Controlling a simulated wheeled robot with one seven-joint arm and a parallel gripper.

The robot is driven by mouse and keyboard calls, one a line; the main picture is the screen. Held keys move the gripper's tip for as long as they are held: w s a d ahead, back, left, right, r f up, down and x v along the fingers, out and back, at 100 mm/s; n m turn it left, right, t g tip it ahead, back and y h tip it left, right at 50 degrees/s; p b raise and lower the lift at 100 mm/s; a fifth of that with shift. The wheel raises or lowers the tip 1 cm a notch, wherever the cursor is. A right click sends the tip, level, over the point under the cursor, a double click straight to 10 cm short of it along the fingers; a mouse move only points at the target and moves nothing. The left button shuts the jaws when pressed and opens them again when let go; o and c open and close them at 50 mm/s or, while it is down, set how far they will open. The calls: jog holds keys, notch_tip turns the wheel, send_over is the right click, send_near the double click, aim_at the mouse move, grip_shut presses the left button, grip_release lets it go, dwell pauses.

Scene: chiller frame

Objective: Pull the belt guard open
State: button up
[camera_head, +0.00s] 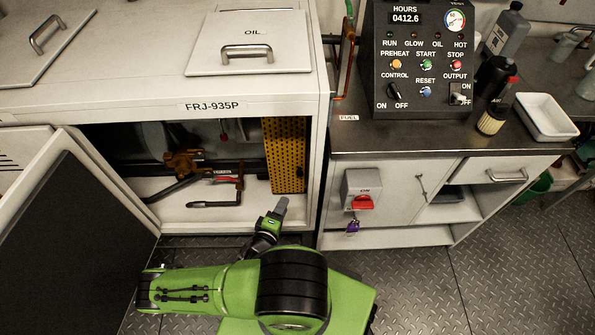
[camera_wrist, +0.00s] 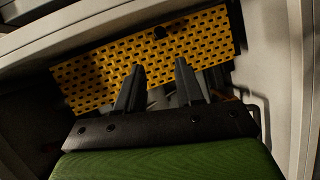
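The belt guard (camera_head: 285,155) is a yellow perforated panel standing upright at the right side of the open cabinet bay. In the wrist view the belt guard (camera_wrist: 95,75) spans the picture beyond my fingers, with a small dark knob or hole (camera_wrist: 159,32) near its upper middle. My gripper (camera_head: 281,206) is at the bay's opening, just below the guard in the head view. In the wrist view my gripper (camera_wrist: 160,68) shows two dark fingers apart, with nothing between them. The fingers overlap the guard's lower edge; contact cannot be told.
The cabinet door (camera_head: 75,215) hangs open at the left. Inside the bay are a brown valve-like part (camera_head: 183,162) and a dark-handled tool (camera_head: 215,204). The bay's right wall (camera_wrist: 275,70) is close beside the guard. A counter with a control panel (camera_head: 425,60) stands at the right.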

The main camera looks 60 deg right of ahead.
aim_at(299, 174)
jog(key=b+x, duration=0.7)
jog(key=x, duration=0.8)
jog(key=shift+s+f+b, duration=0.1)
jog(key=shift+b, duration=0.25)
jog(key=shift+d, duration=0.35)
grip_shut()
